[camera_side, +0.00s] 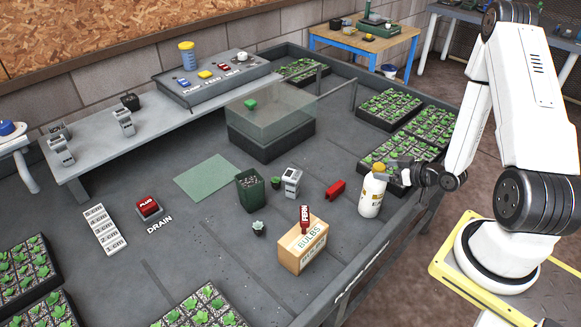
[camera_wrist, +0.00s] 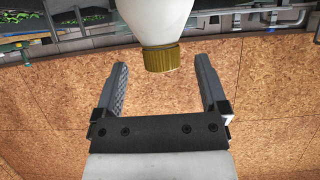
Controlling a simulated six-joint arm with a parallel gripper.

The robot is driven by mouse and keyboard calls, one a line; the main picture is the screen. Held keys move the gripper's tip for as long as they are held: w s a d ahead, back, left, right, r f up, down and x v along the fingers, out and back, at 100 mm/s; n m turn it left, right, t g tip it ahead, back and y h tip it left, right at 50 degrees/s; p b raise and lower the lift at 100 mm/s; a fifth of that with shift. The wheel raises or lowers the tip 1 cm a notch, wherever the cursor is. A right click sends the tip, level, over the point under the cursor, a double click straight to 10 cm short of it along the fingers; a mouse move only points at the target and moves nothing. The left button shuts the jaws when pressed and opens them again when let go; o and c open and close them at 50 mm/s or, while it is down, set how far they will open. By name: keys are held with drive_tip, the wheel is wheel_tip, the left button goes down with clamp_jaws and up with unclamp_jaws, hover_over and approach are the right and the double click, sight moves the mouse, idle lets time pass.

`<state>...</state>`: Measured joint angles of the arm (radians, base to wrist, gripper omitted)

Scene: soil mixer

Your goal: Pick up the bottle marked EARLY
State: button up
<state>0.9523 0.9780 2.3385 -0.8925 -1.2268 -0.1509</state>
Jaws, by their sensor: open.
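A white bottle (camera_side: 371,197) with a yellow cap stands upright near the right edge of the grey bench in the side view. Its marking is too small to read, so I cannot tell if it says EARLY. My gripper (camera_side: 383,170) is at the height of the bottle's cap and neck, reaching in from the right. In the wrist view, the gripper (camera_wrist: 161,62) is open, with a finger on each side of the bottle's ribbed gold cap (camera_wrist: 161,58). Gaps show between the cap and both fingers. The bottle's lower body is cut off there.
A red block (camera_side: 335,190) lies left of the bottle. A BULBS box (camera_side: 301,252) with a red FERN tag stands in front. A grey device (camera_side: 292,181), a dark green pot (camera_side: 250,192) and seedling trays (camera_side: 388,108) are nearby. Bare bench lies around the green mat (camera_side: 206,178).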

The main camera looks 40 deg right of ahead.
drive_tip(key=shift+x, duration=2.35)
drive_tip(key=shift+a+r, duration=0.1)
drive_tip(key=shift+r, duration=0.05)
clamp_jaws()
drive_tip(key=shift+w, duration=0.1)
